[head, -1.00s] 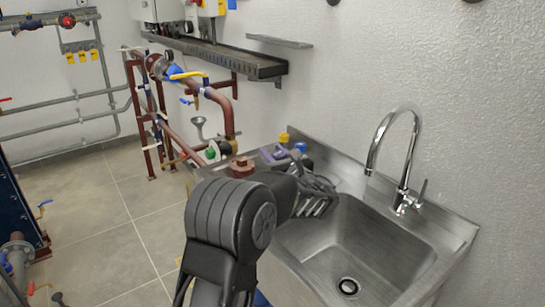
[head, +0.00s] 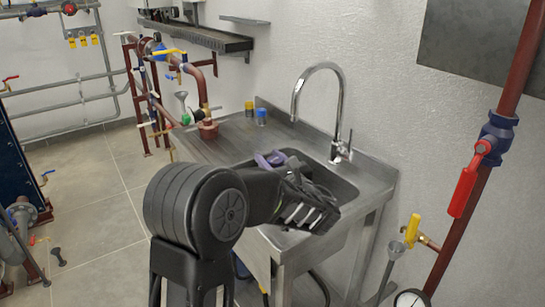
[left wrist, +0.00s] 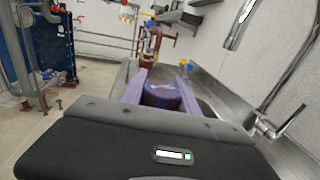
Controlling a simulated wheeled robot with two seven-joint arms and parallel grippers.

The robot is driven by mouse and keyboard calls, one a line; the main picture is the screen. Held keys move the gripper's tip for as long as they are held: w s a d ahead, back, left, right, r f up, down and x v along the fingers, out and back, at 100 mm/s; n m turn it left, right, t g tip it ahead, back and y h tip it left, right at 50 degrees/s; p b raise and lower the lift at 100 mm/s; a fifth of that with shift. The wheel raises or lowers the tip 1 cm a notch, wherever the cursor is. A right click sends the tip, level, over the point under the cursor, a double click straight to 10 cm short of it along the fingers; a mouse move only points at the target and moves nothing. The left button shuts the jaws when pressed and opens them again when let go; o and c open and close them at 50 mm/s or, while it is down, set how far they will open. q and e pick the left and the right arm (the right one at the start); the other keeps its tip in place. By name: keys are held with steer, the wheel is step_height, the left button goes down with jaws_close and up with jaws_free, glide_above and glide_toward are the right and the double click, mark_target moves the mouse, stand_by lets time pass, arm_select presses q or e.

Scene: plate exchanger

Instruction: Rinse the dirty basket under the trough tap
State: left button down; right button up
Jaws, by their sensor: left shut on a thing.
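My left gripper (head: 270,159) reaches over the left part of the steel trough, its purple fingers partly hidden behind my dark wrist. In the left wrist view the fingers (left wrist: 161,88) are shut on a dark purple-brown round thing, which appears to be the basket (left wrist: 161,95). Its lower part is hidden by my gripper body. The chrome trough tap (head: 340,100) stands at the back of the basin (head: 338,185), to the right of the held thing. Its spout (left wrist: 238,25) also shows in the left wrist view. I see no water flowing. My right gripper is out of view.
A yellow-capped item (head: 249,107) and a blue one (head: 261,115) stand on the drainboard (head: 215,145) near the wall. A red pipe with a red-handled valve (head: 465,185) rises to the right of the trough.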

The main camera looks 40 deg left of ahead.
arm_select(q)
steer(key=shift+a, duration=0.1)
steer(key=shift+w, duration=0.15)
steer(key=shift+w+a+f, duration=0.15)
steer(key=shift+w+f, duration=0.05)
steer(key=shift+w, duration=0.3)
steer(key=shift+w+a+f, duration=0.1)
steer(key=shift+w+f, duration=0.05)
steer(key=shift+w, duration=0.35)
steer(key=w+a+f, duration=0.2)
steer(key=w+a, duration=0.1)
steer(key=w, duration=0.8)
steer(key=shift+w, duration=0.15)
steer(key=shift+f, duration=0.1)
steer(key=shift+w+d, duration=0.1)
steer(key=shift+d, duration=0.15)
steer(key=shift+d, duration=0.4)
